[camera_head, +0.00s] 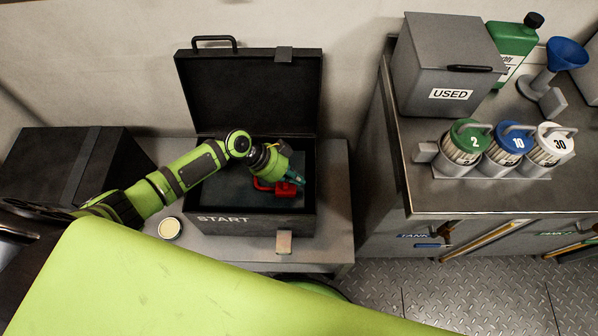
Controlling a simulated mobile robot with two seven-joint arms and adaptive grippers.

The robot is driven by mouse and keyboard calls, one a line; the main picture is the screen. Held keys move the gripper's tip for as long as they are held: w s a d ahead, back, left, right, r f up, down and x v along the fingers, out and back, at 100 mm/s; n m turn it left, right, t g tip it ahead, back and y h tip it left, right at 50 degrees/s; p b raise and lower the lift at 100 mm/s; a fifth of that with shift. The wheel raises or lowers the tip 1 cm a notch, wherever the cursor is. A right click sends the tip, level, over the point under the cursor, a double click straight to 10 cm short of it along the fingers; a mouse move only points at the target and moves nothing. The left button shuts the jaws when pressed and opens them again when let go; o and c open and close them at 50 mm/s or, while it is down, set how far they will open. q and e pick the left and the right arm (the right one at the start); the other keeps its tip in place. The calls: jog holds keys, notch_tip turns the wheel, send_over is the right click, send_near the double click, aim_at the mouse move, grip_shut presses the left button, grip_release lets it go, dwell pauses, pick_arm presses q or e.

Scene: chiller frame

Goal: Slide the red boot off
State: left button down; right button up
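The red boot (284,190) is a small red piece inside the open black case marked START (226,219). A thin red loop shows at its left. My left gripper (292,181) reaches down into the case from the left, and its fingertips are at the red boot. They overlap it in the picture. Whether the fingers are closed on it cannot be made out at this size. What the boot sits on is hidden or too dark to tell. My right gripper is not in view.
The case stands on a grey bench with its lid (250,95) raised behind. A round tin (169,228) is left of it. On the right counter stand a USED bin (440,75), numbered canisters (505,150), a green jug (512,45) and a blue funnel (566,55).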

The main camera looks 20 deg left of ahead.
pick_arm(q)
jog(key=shift+s+a, duration=0.3)
jog(key=shift+a, duration=0.45)
jog(key=a, duration=0.2)
jog(key=s+a+b, duration=0.1)
jog(key=a, duration=0.1)
jog(key=s+a+b, duration=0.1)
jog(key=a, duration=0.1)
jog(key=shift+a+f, duration=0.15)
jog(key=shift+f, duration=0.05)
jog(key=shift+a+r, duration=0.1)
jog(key=shift+a, duration=0.2)
jog(key=shift+r, duration=0.1)
jog(key=shift+a, duration=0.1)
jog(key=shift+a+r, duration=0.35)
jog(key=v, duration=1.1)
jog(key=shift+d, duration=0.25)
